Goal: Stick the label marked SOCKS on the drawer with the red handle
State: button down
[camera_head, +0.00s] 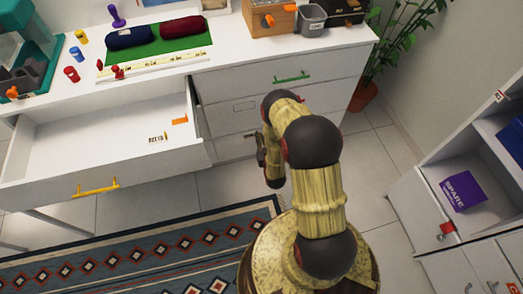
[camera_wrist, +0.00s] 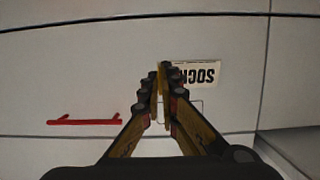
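The SOCKS label (camera_wrist: 207,74) is a white tag with black letters, upside down in the wrist view. My gripper (camera_wrist: 163,72) is nearly closed, its fingertips at the label's left edge and covering part of its text. The label appears pinched there, against or just in front of a white drawer front; contact with the drawer is unclear. The red handle (camera_wrist: 85,121) is on this front, left of my gripper. An outlined rectangle (camera_wrist: 195,108) lies just below the label, partly hidden by the fingers. In the head view, my gripper (camera_head: 261,150) is at the drawer stack, partly hidden by my arm.
The left drawer with the yellow handle (camera_head: 96,189) stands open, holding a small label (camera_head: 158,137) and an orange item (camera_head: 180,121). The green-handled drawer (camera_head: 335,73) is shut. A shelf unit with a purple SPARE box (camera_head: 462,191) stands right. A patterned rug (camera_head: 150,255) covers the floor.

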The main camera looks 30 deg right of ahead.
jog(key=t, duration=0.2)
send_near(252, 104)
jog(key=shift+s+a+f, duration=0.2)
jog(key=shift+s+f, duration=0.2)
jog(key=shift+s, duration=0.1)
jog(key=shift+s+a+f, duration=0.15)
jog(key=shift+s+f, duration=0.2)
jog(key=shift+s, duration=0.15)
jog(key=shift+t, duration=0.3)
jog(key=shift+w+d+t+h, duration=0.1)
jog(key=shift+w+t+h, duration=0.15)
jog(key=shift+t+h, duration=0.05)
jog(key=shift+b+x, duration=0.65)
jog(key=shift+x, duration=3.35)
jog(key=shift+w+d, duration=0.1)
jog(key=shift+w, duration=0.15)
jog(key=c, duration=2.5)
grip_release()
jog(key=o, duration=0.5)
jog(key=shift+o, duration=1.2)
jog(key=o, duration=0.4)
jog(key=shift+c, duration=0.2)
